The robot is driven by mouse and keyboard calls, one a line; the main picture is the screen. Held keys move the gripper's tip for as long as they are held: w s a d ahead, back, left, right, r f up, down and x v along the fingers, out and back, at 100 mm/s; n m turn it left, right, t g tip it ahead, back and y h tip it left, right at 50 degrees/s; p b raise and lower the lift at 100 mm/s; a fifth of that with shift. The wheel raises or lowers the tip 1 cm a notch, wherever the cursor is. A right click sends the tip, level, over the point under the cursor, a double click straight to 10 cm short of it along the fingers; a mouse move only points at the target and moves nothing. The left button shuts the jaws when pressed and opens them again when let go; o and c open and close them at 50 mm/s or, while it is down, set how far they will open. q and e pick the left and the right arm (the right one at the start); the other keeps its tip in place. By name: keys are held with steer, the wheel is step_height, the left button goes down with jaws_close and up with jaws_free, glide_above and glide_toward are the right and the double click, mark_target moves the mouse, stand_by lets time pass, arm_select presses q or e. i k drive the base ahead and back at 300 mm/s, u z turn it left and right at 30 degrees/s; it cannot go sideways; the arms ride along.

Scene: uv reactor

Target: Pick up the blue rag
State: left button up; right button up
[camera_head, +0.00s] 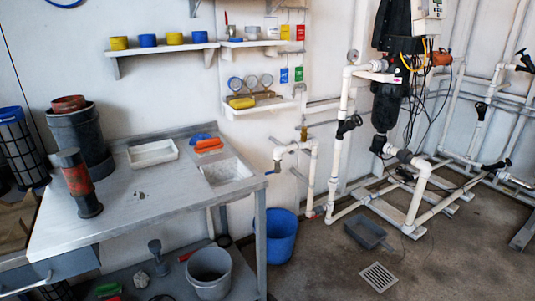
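A blue item (199,138), probably the blue rag, lies on the metal workbench (130,200) near its back edge. It is small here, and its exact shape is hard to tell. An orange-red item (209,146) lies just in front of it and hides part of it. Neither of my grippers is in view.
Black and red cylinders (80,186) stand at the bench's left. Shelves (163,47) hang above. A blue bucket (281,238) stands on the floor beside the bench.

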mark_target(199, 136)
steer(key=z, duration=1.25)
steer(key=i, duration=1.6)
steer(key=u, duration=0.3)
